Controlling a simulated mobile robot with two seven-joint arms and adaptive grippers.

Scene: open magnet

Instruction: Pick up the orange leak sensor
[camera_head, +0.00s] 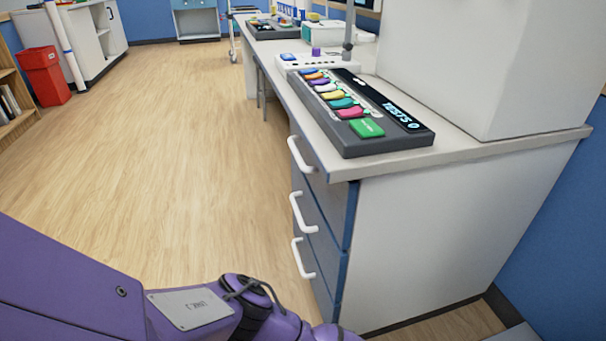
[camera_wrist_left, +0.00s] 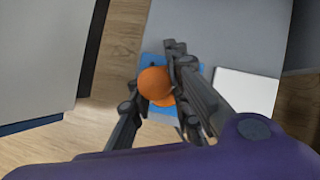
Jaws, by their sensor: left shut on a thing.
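The orange leak sensor (camera_wrist_left: 154,81) shows in the left wrist view as a rounded orange body with a second orange part just below it. My left gripper (camera_wrist_left: 152,92) has its dark fingers on both sides of the sensor and is shut on it. The fingers hide part of its sides. Behind it is a blue patch (camera_wrist_left: 186,79) on a grey surface; I cannot tell whether the sensor touches it. In the head view only my purple left arm shows, at the bottom left. My right gripper is in neither view.
A counter (camera_head: 459,150) with white-handled drawers stands right of centre. On it lie a dark panel with coloured keys (camera_head: 388,142) and a large white box (camera_head: 485,60). A red bin (camera_head: 44,76) stands far left. The wooden floor (camera_head: 180,160) between is clear. A white square (camera_wrist_left: 245,88) lies beside the blue patch.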

